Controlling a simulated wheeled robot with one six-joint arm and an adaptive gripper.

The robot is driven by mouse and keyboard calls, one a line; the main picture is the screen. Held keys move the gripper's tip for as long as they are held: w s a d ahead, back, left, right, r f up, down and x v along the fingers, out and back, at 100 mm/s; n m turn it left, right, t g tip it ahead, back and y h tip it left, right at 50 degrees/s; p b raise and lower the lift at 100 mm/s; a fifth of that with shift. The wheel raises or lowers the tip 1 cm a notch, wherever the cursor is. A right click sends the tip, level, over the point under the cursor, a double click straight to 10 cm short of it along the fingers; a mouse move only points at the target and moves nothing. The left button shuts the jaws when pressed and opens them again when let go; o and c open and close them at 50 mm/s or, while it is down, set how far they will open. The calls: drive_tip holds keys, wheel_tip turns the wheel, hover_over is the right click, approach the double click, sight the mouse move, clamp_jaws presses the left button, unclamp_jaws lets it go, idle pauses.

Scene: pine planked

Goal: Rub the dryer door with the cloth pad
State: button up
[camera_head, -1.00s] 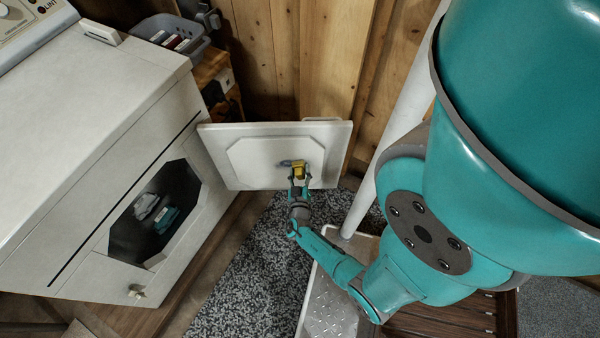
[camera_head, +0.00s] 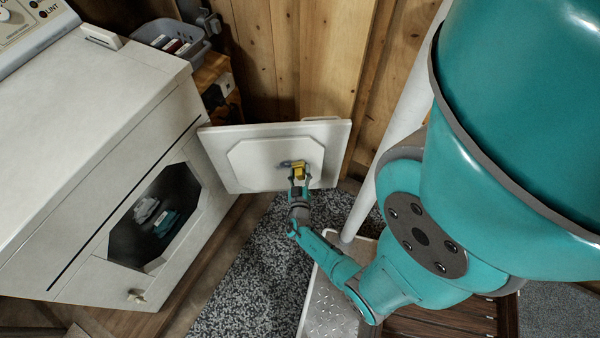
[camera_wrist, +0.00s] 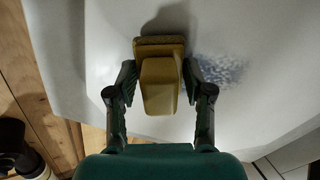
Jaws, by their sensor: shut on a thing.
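The white dryer door (camera_head: 250,178) hangs open at the right of the dryer's front, its octagonal raised panel facing me. My gripper (camera_head: 299,174) is shut on the yellow cloth pad (camera_head: 299,167) at the right part of that panel. In the wrist view, my gripper (camera_wrist: 160,85) has a finger on each side of the pad's yellow block (camera_wrist: 160,85), and the pad's flat face is at the door surface (camera_wrist: 110,60). Whether it presses firmly I cannot tell. A bluish-grey speckled smudge (camera_wrist: 222,72) shows on the door right of the pad.
The white dryer (camera_head: 80,150) stands at the left, with grey and teal cloth items (camera_head: 165,224) in its dark opening. A grey basket (camera_head: 172,38) stands behind it. A wooden wall (camera_head: 290,60) is close behind the door. A speckled mat (camera_head: 255,270) covers the floor below.

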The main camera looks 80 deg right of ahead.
sight(272, 165)
drive_tip(key=shift+w+a, duration=0.4)
drive_tip(key=shift+w, duration=1.25)
drive_tip(key=shift+w+a, duration=0.35)
drive_tip(key=shift+w, duration=1.35)
drive_tip(key=shift+w+a, duration=0.4)
drive_tip(key=shift+w, duration=1.25)
drive_tip(key=shift+w+a, duration=0.2)
drive_tip(key=shift+w, duration=0.05)
drive_tip(key=shift+s, duration=0.1)
drive_tip(key=shift+s+d, duration=0.2)
drive_tip(key=shift+s, duration=0.7)
drive_tip(key=shift+s+d, duration=0.15)
drive_tip(key=shift+s, duration=0.7)
drive_tip(key=shift+s+d, duration=0.35)
drive_tip(key=shift+s, duration=0.8)
drive_tip(key=shift+s+d, duration=0.4)
drive_tip(key=shift+s, duration=0.7)
drive_tip(key=shift+s+d, duration=0.35)
drive_tip(key=shift+s, duration=0.8)
